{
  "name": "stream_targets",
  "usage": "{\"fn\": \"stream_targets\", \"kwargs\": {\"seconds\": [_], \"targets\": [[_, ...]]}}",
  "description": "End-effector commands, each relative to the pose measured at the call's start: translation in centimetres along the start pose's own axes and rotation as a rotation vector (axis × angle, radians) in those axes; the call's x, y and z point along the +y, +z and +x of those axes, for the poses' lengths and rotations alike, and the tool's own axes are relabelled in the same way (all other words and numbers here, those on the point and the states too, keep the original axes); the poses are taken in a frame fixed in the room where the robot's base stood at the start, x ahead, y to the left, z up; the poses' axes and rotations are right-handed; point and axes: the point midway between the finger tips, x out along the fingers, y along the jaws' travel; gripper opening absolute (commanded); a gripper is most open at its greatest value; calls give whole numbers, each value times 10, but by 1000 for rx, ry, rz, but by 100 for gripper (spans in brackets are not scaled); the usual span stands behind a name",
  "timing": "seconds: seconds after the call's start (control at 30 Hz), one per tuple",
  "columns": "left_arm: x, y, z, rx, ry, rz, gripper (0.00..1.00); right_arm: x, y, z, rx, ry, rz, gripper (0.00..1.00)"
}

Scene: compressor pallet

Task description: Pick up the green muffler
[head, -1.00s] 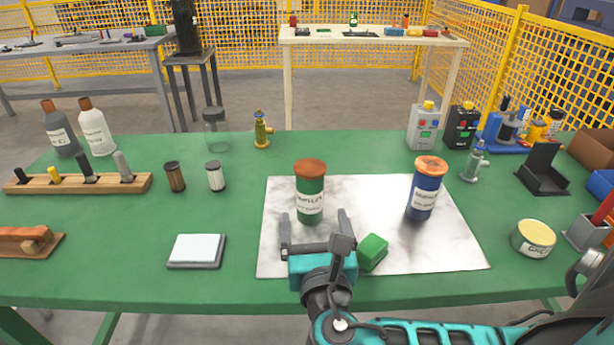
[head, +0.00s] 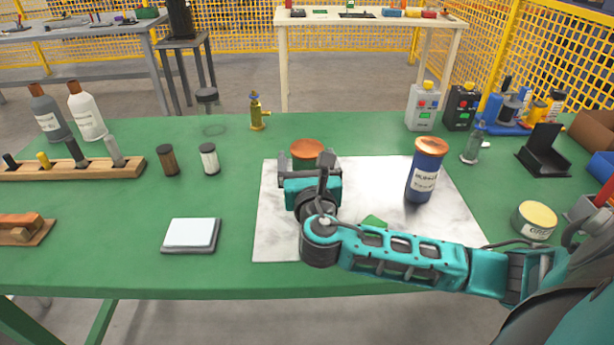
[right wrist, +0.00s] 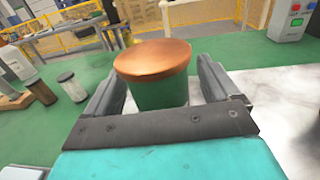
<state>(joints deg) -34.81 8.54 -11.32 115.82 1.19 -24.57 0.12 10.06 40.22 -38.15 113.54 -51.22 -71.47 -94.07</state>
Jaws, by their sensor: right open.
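The green muffler (right wrist: 160,92) is a green cylinder with a copper-brown top. It stands upright on the white marbled sheet (head: 270,235), and in the head view only its brown top (head: 308,150) shows above my gripper. My right gripper (head: 307,160) is open, with one finger on each side of the muffler; in the right wrist view its fingers (right wrist: 157,85) flank the cylinder with a gap visible on the right. The muffler's lower part is hidden by the gripper. My left gripper is not in view.
A blue muffler (head: 426,172) with an orange top stands to the right on the same sheet. A white-topped pad (head: 191,233) lies left of the sheet. A round tin (head: 535,220) is at the right.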

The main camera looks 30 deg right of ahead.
Motion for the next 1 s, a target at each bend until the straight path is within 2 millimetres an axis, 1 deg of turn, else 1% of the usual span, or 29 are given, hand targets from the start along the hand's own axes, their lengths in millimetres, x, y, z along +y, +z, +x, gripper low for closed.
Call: {"fn": "stream_targets", "kwargs": {"seconds": [0.03, 0.13, 0.37, 1.0], "targets": [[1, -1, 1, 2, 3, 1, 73, 0, 0, 7, -2, 0, 0, 89], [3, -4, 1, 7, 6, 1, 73, 0, 0, 14, 0, 0, 0, 89], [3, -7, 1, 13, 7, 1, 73, 0, 0, 16, 2, 1, 1, 89], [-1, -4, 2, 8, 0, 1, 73, 0, 0, 15, 2, 1, 0, 28]]}}
